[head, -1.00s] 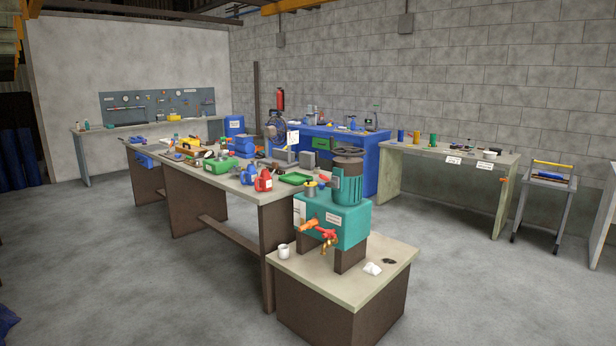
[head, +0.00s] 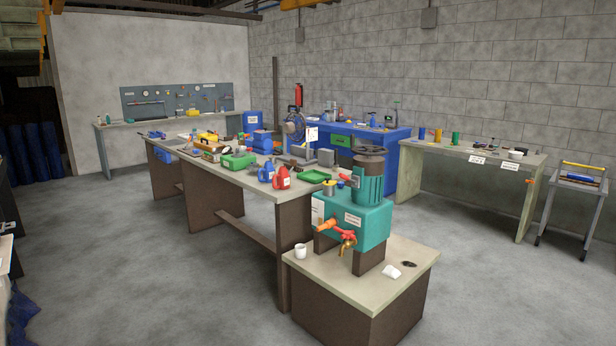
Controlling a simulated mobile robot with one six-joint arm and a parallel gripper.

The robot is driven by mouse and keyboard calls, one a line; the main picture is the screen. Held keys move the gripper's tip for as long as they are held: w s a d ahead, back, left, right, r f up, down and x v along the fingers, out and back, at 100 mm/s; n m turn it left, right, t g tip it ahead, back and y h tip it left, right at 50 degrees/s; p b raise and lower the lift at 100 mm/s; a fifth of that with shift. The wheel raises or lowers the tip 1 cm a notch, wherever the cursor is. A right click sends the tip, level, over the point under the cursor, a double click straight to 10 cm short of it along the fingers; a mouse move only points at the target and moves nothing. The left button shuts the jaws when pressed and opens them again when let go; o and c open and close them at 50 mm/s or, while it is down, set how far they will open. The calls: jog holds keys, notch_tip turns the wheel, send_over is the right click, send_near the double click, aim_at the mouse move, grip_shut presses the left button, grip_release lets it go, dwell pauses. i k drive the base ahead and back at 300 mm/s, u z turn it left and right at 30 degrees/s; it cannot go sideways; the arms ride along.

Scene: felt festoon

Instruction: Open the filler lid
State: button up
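A teal machine (head: 375,225) with a green ribbed motor (head: 369,182) and a dark handwheel (head: 360,150) on top stands on a low plinth (head: 330,287). An orange fitting (head: 326,225), a red handle (head: 345,235) and a brass tap (head: 347,247) are on its front. My gripper is not in view.
A white cup (head: 300,252) and a white crumpled item (head: 391,272) lie on the plinth. A long workbench (head: 255,187) behind it carries red and blue jugs (head: 281,177) and a green tray (head: 314,177). Open concrete floor (head: 160,270) lies at the left and front.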

aim_at(327, 183)
jog(key=u, duration=0.45)
jog(key=i, duration=0.65)
jog(key=u, duration=0.65)
jog(key=i, duration=1.6)
jog(key=z, duration=0.4)
jog(key=i, duration=0.95)
jog(key=z, duration=0.45)
